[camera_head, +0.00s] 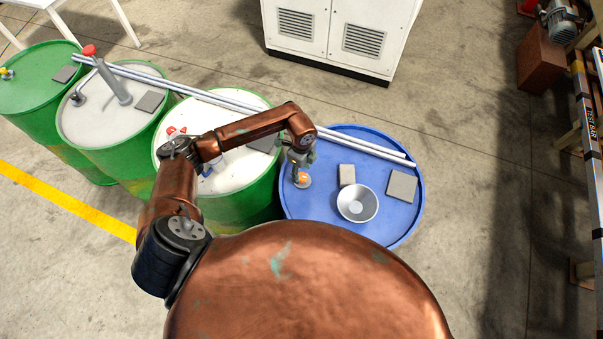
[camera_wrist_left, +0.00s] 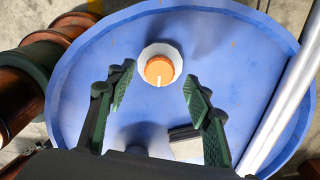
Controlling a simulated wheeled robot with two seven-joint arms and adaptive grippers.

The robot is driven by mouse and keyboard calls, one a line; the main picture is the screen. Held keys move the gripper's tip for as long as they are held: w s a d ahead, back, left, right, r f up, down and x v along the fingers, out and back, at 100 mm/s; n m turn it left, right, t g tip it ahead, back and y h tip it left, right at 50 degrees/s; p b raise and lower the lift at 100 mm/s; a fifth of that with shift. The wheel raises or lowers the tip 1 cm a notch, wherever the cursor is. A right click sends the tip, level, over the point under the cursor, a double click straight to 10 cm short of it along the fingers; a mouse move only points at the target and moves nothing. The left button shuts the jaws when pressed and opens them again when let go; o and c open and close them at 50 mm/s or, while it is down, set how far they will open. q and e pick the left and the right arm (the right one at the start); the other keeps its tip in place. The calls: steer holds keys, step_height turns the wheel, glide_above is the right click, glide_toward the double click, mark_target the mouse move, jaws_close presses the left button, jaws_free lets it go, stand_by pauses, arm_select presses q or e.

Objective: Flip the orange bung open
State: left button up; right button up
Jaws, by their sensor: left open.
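The orange bung (camera_head: 302,178) sits in a pale round collar on top of the blue drum (camera_head: 340,222). In the left wrist view the orange bung (camera_wrist_left: 159,70) shows as a disc with a small white tab, ringed by the white collar. My left gripper (camera_head: 298,160) is just above the bung. In the left wrist view my left gripper (camera_wrist_left: 155,88) is open, with its two green-padded fingers on either side below the bung and nothing between them. The bung looks closed over its opening. My right gripper does not show.
A grey funnel (camera_head: 357,204), a small block (camera_head: 347,175) and a grey square pad (camera_head: 402,186) lie on the blue drum. Metal pipes (camera_head: 360,145) cross the drum tops. Green drums (camera_head: 150,165) stand to the left, a white cabinet (camera_head: 340,35) behind.

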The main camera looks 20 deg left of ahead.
mark_target(302, 178)
arm_select(q)
steer(key=shift+f, duration=1.4)
steer(key=shift+c, duration=0.4)
steer(key=c, duration=1.1)
